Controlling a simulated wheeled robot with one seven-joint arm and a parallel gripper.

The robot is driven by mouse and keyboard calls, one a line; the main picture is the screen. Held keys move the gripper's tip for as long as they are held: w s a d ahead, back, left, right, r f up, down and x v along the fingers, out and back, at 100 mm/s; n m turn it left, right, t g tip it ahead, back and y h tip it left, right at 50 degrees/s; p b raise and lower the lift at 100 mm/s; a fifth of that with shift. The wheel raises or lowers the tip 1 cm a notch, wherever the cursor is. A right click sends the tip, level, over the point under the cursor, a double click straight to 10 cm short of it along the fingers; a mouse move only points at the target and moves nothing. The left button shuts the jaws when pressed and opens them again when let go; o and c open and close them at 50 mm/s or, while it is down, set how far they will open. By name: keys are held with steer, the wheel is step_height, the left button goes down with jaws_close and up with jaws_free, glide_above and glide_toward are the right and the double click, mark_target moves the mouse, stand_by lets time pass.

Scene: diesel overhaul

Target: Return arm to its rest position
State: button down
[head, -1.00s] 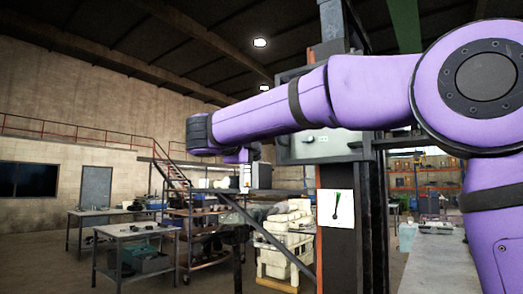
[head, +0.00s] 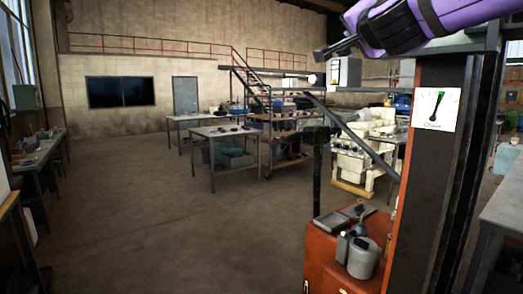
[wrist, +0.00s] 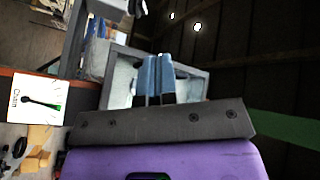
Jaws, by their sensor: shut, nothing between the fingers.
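My purple arm (head: 460,12) crosses the top right corner of the head view and is cut off by the picture edge. A dark, narrow end sticks out from it to the left, near the post. In the wrist view my gripper (wrist: 157,80) shows two blue-grey fingers side by side, shut with nothing between them. They are in front of a grey framed panel, and I cannot tell how far they are from it. The purple arm cover and a dark bolted plate fill the bottom of the wrist view.
A dark post with an orange edge carries a white gauge card (head: 437,108) at the right. An orange cart (head: 330,262) with a can stands below it. A white engine block (head: 360,150) and a metal table (head: 222,132) stand behind. The left floor (head: 130,220) is clear.

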steer(key=s+d+f+n+g, duration=0.3)
steer(key=s+f+g, duration=0.1)
steer(key=s+f, duration=0.5)
steer(key=s+d+f+n+g, duration=0.3)
steer(key=s+d+f+g, duration=0.1)
steer(key=s+f, duration=0.5)
steer(key=s+d+f+n+g, duration=0.4)
steer(key=s+f+g, duration=0.2)
steer(key=s+f, duration=0.3)
step_height(320, 180, down, 4)
steer(key=shift+s+f, duration=0.1)
steer(key=shift+s, duration=0.3)
